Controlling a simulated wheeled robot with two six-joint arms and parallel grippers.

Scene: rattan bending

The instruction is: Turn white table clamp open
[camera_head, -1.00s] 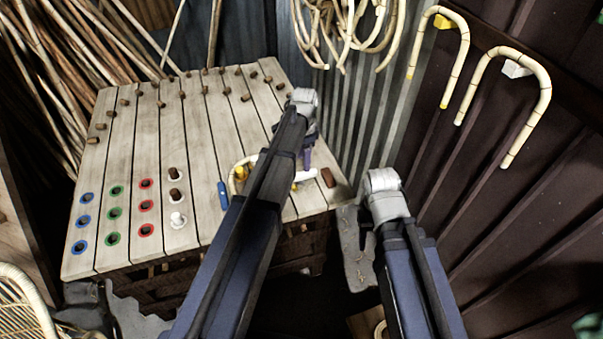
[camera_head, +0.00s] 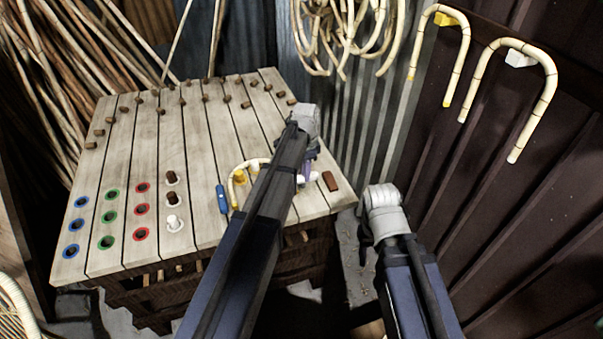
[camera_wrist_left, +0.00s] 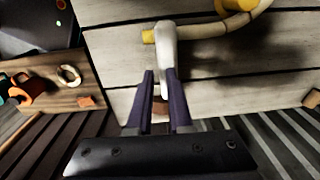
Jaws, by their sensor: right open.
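The white table clamp (camera_wrist_left: 168,45) shows in the left wrist view at the table edge, its white lever pointing toward my left gripper (camera_wrist_left: 160,76). My left gripper's purple fingers stand on either side of the lever's end, with a small gap at the left finger. The right finger looks close to or touching it. In the head view my left arm hides most of the clamp; a white bit (camera_head: 313,176) shows beside my left gripper (camera_head: 305,172). My right gripper (camera_head: 364,237) hangs right of the table, mostly hidden by its wrist.
A curved rattan piece (camera_head: 236,172) with a yellow clamp (camera_head: 239,203) lies on the slatted table (camera_head: 200,140). A blue clamp (camera_head: 222,199), a brown block (camera_head: 330,181) and several pegs are nearby. Bent canes (camera_head: 540,75) hang on the dark right wall.

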